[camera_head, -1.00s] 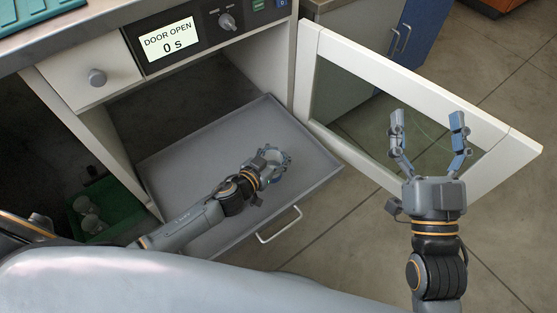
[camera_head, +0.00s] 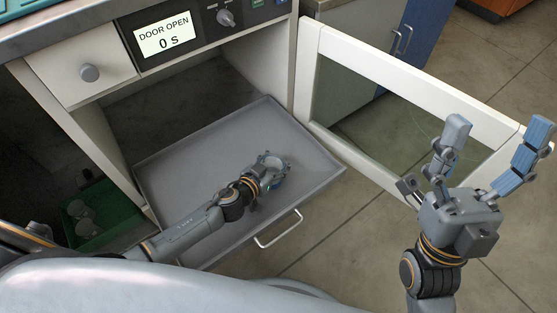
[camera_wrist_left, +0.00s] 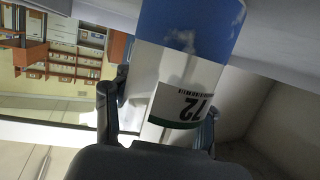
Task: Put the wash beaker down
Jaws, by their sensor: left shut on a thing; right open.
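My left gripper (camera_head: 270,168) is over the pulled-out grey tray (camera_head: 215,150) of the incubator in the head view. It is shut on the wash beaker, of which only a small part shows there between the fingers. In the left wrist view the beaker (camera_wrist_left: 178,62) is pale with a blue band and a white label reading 72, between the two fingers (camera_wrist_left: 158,122). I cannot tell whether its base touches the tray. My right gripper (camera_head: 497,150) is open and empty, in front of the open door.
The incubator door (camera_head: 400,85) with its glass pane stands open on the right. The display (camera_head: 164,39) reads DOOR OPEN, 0 s. A green crate (camera_head: 112,229) with pale vessels is at lower left. The tray around my left gripper is largely bare.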

